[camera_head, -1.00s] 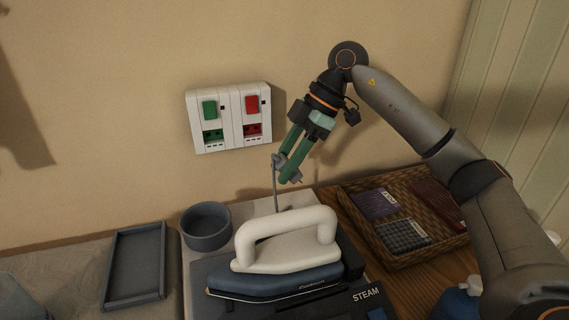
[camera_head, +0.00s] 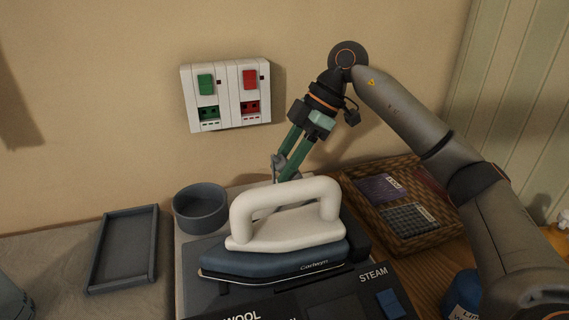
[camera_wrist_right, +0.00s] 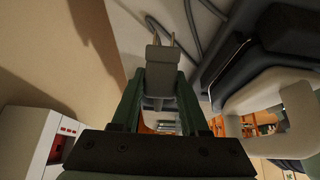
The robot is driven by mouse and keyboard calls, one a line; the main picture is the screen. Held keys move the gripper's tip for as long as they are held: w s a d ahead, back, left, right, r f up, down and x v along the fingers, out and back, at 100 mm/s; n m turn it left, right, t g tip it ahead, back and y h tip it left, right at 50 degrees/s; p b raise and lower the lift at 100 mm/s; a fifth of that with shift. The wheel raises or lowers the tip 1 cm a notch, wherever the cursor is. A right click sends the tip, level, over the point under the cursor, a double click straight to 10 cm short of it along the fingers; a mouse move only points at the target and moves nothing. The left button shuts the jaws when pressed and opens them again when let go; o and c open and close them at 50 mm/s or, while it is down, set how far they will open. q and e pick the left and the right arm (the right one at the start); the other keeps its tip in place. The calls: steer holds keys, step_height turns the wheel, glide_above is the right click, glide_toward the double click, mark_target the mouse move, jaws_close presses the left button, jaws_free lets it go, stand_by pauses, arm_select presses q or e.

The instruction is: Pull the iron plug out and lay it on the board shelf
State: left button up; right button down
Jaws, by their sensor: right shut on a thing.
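The grey iron plug (camera_wrist_right: 161,66) is held between my right gripper's fingers, its two metal prongs pointing away from the gripper in the wrist view. My right gripper (camera_head: 284,172) has green fingers shut on the plug, just behind the iron's handle in the head view; the iron partly hides the plug and its cord there. The white iron with a blue base (camera_head: 285,228) rests on the pale board shelf (camera_head: 183,262), on a dark panel. The wall socket unit (camera_head: 226,95) has a green and a red switch; both sockets look empty. My left gripper is not in view.
A round grey bowl (camera_head: 201,209) stands left of the iron, and a shallow grey tray (camera_head: 125,250) lies farther left. A wicker basket (camera_head: 440,240) with folded items is at the right. A blue bottle (camera_head: 463,294) is near the lower right.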

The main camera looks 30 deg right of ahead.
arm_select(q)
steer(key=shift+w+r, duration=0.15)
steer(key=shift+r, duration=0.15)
arm_select(e)
steer(key=shift+f, duration=0.1)
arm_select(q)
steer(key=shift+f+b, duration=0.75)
arm_select(e)
steer(key=shift+f, duration=1.85)
steer(key=shift+c, duration=1.7)
jaws_free()
arm_select(q)
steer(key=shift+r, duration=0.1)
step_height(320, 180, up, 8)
steer(key=p, duration=0.8)
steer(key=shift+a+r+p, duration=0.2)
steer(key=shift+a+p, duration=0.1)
arm_select(e)
steer(key=v, duration=0.8)
